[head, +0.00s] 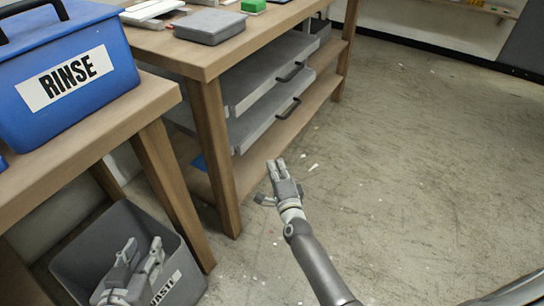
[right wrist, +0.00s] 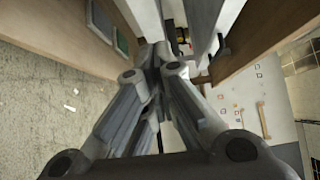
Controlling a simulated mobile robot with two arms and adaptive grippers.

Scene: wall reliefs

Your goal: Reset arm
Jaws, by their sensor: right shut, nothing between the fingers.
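My right gripper (head: 277,168) reaches forward over the floor, in front of the wooden workbench. Its fingers are closed together and hold nothing. In the right wrist view the closed fingers (right wrist: 160,60) fill the middle. My left gripper (head: 144,246) is low at the bottom left, in front of or over the grey waste bin (head: 77,252). Its two fingers stand apart with a gap and nothing shows between them. I cannot tell whether it touches the bin.
The workbench (head: 213,66) has grey drawers (head: 262,113) and a low shelf, with a grey case (head: 210,27) on top. A blue RINSE bin (head: 100,95) stands on a wooden table (head: 105,125) at left. The concrete floor (head: 420,170) at right is mostly clear, with small scraps.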

